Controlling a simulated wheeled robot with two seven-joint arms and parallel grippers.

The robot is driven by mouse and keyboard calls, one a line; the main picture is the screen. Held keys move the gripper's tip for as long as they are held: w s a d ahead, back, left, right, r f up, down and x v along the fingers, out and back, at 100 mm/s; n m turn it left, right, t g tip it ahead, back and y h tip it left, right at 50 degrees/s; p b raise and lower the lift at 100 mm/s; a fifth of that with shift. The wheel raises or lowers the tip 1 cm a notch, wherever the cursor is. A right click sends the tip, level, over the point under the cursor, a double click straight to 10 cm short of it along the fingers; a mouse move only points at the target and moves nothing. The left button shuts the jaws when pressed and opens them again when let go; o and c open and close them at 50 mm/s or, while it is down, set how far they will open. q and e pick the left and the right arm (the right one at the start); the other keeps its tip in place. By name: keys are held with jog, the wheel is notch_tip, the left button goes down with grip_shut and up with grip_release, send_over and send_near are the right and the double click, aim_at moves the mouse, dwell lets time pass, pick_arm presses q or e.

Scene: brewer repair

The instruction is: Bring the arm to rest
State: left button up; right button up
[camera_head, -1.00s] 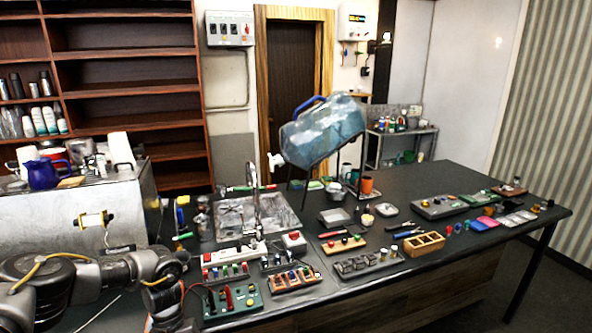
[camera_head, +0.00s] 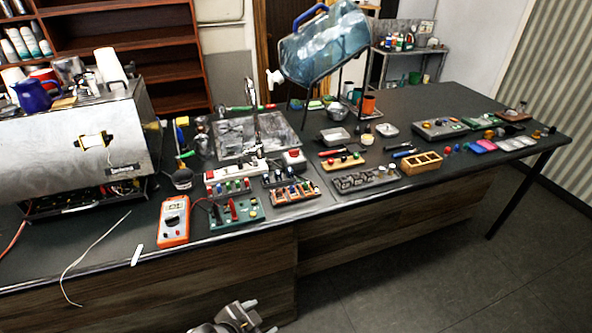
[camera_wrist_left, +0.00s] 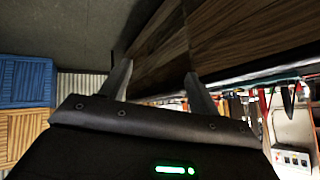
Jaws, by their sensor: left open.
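My left gripper (camera_head: 240,318) is low at the bottom edge of the head view, below the front edge of the counter (camera_head: 390,262) and in front of its wooden side. In the left wrist view its two fingers (camera_wrist_left: 158,85) stand apart with nothing between them. The wooden counter side (camera_wrist_left: 200,40) shows beyond the fingers. My right gripper is in neither view.
On the counter stand a steel brewer (camera_head: 60,135), an orange multimeter (camera_head: 173,222), small circuit boards (camera_head: 236,212) and a tilted water jug (camera_head: 325,45). Free floor (camera_head: 400,295) lies right of the gripper. Blue and wooden crates (camera_wrist_left: 25,85) show in the wrist view.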

pick_arm(q)
jog(key=s+a+f+n+g+y, duration=0.1)
jog(key=s+a+n+g+y, duration=0.1)
jog(key=s+a+n, duration=0.4)
jog(key=s+a+f+n+g+y, duration=0.2)
jog(key=s+a, duration=0.6)
jog(key=a, duration=0.2)
notch_tip(320, 180, down, 28)
jog(key=g+b, duration=0.1)
jog(key=b, duration=0.3)
jog(key=s+a+f+b, duration=0.1)
jog(key=s+f+b, duration=0.1)
jog(key=s+f, duration=0.6)
jog(key=s+a+f+g+b, duration=0.1)
jog(key=s+f+b, duration=0.1)
jog(key=s+f, duration=0.7)
jog(key=shift+a+f+g+y, duration=0.3)
jog(key=shift+a+f, duration=0.05)
jog(key=shift+f, duration=1.75)
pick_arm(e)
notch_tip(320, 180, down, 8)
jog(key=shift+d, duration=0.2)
pick_arm(q)
jog(key=shift+s, duration=0.1)
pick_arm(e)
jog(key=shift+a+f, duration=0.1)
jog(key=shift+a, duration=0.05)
